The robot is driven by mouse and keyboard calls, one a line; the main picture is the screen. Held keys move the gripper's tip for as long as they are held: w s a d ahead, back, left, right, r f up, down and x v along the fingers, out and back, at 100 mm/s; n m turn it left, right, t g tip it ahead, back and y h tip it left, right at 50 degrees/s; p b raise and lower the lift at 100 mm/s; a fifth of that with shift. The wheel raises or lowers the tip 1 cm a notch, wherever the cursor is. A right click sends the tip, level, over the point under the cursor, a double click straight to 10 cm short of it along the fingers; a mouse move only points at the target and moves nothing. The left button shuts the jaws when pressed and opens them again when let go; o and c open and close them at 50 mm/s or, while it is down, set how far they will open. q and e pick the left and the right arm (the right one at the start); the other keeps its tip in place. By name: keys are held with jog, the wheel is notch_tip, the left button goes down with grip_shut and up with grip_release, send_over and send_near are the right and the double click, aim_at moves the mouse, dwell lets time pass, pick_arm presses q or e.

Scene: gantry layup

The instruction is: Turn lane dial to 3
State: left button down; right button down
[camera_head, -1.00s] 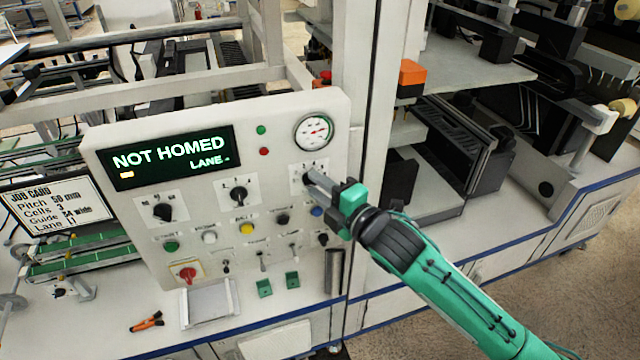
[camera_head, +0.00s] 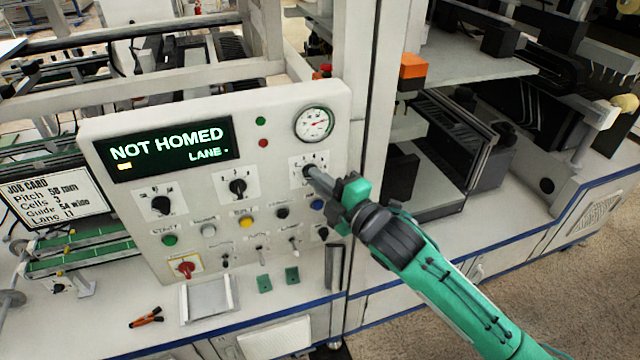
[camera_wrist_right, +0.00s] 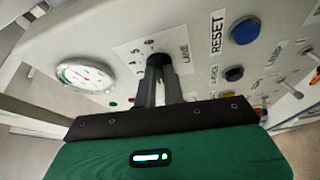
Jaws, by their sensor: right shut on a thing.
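The lane dial (camera_wrist_right: 159,59) is a black knob on a white plate marked "LANE" in the right wrist view. In the head view its plate (camera_head: 300,161) is at the upper right of the control panel, below the gauge, and my fingers cover most of the knob. My right gripper (camera_head: 312,173) is shut on the knob; its two grey fingers also show in the right wrist view (camera_wrist_right: 158,75). The dial's pointer setting is hidden. The display (camera_head: 165,150) reads "NOT HOMED" and "LANE" with a small mark after it. My left gripper is not in view.
A pressure gauge (camera_head: 314,123) sits just above the dial. A blue reset button (camera_wrist_right: 245,31) and other buttons and switches are close by. A red knob (camera_head: 186,268) is at the panel's lower left. Orange-handled pliers (camera_head: 146,318) lie on the ledge. A job card (camera_head: 55,203) stands at left.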

jog(key=shift+a+f+m+t+h+b, duration=0.25)
jog(key=shift+m+t+b, duration=0.7)
jog(key=shift+m, duration=1.6)
jog(key=shift+d+f+m+t+h+b, duration=0.1)
jog(key=shift+m+t+h+b, duration=0.6)
jog(key=shift+m, duration=1.8)
jog(key=shift+a+f+m+t+h+b, duration=0.15)
jog(key=shift+m+t+b, duration=1)
jog(key=shift+m, duration=1.4)
jog(key=c, duration=1.5)
grip_release()
jog(key=b+v, duration=0.4)
jog(key=v, duration=1)
jog(key=shift+a, duration=0.15)
